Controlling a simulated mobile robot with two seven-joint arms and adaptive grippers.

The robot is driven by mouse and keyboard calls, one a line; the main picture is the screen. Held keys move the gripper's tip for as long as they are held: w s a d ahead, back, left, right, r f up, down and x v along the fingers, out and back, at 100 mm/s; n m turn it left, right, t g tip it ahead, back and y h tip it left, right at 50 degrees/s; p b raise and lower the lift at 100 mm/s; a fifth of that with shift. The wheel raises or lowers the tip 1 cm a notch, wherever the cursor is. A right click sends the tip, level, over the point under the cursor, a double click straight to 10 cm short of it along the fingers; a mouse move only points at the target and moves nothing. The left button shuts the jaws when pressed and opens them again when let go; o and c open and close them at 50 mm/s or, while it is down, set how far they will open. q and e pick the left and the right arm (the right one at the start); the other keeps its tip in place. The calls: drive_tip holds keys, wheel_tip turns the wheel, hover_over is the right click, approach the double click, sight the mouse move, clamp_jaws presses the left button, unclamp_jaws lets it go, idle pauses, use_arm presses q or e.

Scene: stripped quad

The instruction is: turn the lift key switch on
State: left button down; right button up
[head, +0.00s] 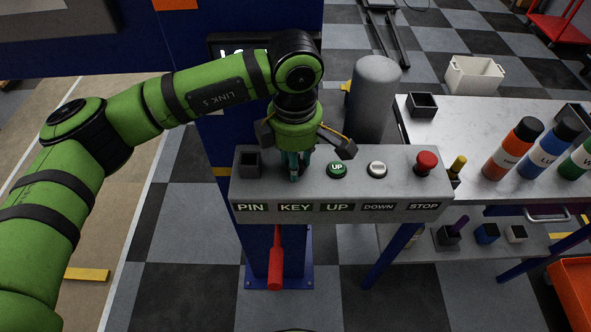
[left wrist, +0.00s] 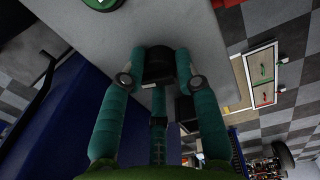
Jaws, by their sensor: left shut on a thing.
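A grey control box (head: 262,190) stands in front of me with the labels PIN, KEY, UP, DOWN and STOP along its front face. My left gripper (head: 296,172) points down onto the top of the box, above the KEY label (head: 296,207). In the left wrist view its teal fingers (left wrist: 160,70) are closed around the sides of a black key switch (left wrist: 158,63) on the grey surface. The gripper hides the key switch in the head view, and I cannot tell which way it is turned. My right gripper is out of view.
Right of the gripper are a green UP button (head: 337,169), a silver DOWN button (head: 377,169) and a red STOP button (head: 426,162). A black square socket (head: 248,163) is on the left. A grey cylinder (head: 373,100) stands behind; a bench (head: 455,130) with bottles is right.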

use_arm(q)
drive_tip(key=m+b, duration=0.1)
drive_tip(key=b, duration=0.1)
drive_tip(key=m+b, duration=0.4)
drive_tip(key=b, duration=0.1)
drive_tip(key=shift+f, duration=0.3)
drive_tip(key=shift+r+m+b, duration=0.2)
drive_tip(key=shift+m+b, duration=0.85)
drive_tip(key=shift+m, duration=0.75)
drive_tip(key=c, duration=0.9)
unclamp_jaws()
drive_tip(key=shift+r, duration=0.15)
wheel_tip(320, 180, up, 12)
drive_tip(key=shift+s+a, duration=0.15)
drive_tip(key=shift+a, duration=0.1)
